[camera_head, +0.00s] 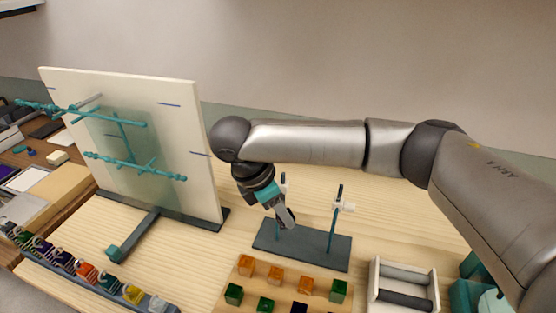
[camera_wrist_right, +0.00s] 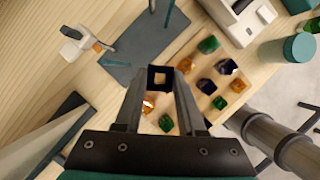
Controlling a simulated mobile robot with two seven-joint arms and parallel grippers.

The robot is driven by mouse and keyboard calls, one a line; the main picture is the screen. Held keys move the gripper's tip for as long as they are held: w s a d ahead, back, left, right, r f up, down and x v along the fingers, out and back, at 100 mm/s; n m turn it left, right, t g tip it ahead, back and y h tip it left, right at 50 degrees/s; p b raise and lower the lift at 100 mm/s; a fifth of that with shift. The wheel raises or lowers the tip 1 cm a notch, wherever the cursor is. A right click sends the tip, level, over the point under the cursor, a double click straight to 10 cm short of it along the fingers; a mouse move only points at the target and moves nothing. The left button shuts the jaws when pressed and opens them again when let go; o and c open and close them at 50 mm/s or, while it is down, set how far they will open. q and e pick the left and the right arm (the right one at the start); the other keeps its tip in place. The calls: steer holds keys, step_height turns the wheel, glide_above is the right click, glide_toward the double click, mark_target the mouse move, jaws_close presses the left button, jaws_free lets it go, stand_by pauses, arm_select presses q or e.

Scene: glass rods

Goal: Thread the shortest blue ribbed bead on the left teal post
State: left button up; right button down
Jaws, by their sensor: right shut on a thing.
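My right gripper (camera_head: 287,219) points down close to the left teal post (camera_head: 277,235), which it and my arm partly hide. In the right wrist view, the gripper (camera_wrist_right: 159,88) is shut on a dark blue square bead (camera_wrist_right: 151,78) with a square hole facing the camera. The bead cannot be made out in the head view. The dark stand (camera_head: 325,256) carries the left post and a right teal post (camera_head: 332,235); the stand also shows in the wrist view (camera_wrist_right: 140,50). The bead is apart from the stand in the wrist view. My left gripper is not in view.
A wooden bead board (camera_head: 268,281) with orange, green and dark beads lies in front of the stand. A white tray (camera_head: 375,285) stands to its right. A cream panel (camera_head: 180,110) with teal branches stands left. A white clip (camera_head: 344,206) sits by the right post.

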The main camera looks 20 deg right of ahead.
steer(key=n, duration=0.1)
steer(key=w+n+t+p, duration=0.1)
steer(key=r+n, duration=0.1)
steer(key=shift+w+n+y, duration=0.25)
steer(key=shift+n+y, duration=0.05)
steer(key=shift+n, duration=0.1)
steer(key=w+d+n+t+y+p, duration=0.1)
steer(key=w+n, duration=0.5)
steer(key=n, duration=0.9)
steer(key=shift+d+t+y+p, duration=0.15)
steer(key=shift+t+y+p, duration=0.7)
steer(key=shift+y, duration=1.05)
steer(key=shift+p, duration=0.35)
steer(key=shift+f, duration=0.1)
step_height(320, 180, down, 8)
steer(key=b, duration=0.3)
steer(key=shift+f+b, duration=0.15)
steer(key=shift+b, duration=0.25)
stand_by(0.4)
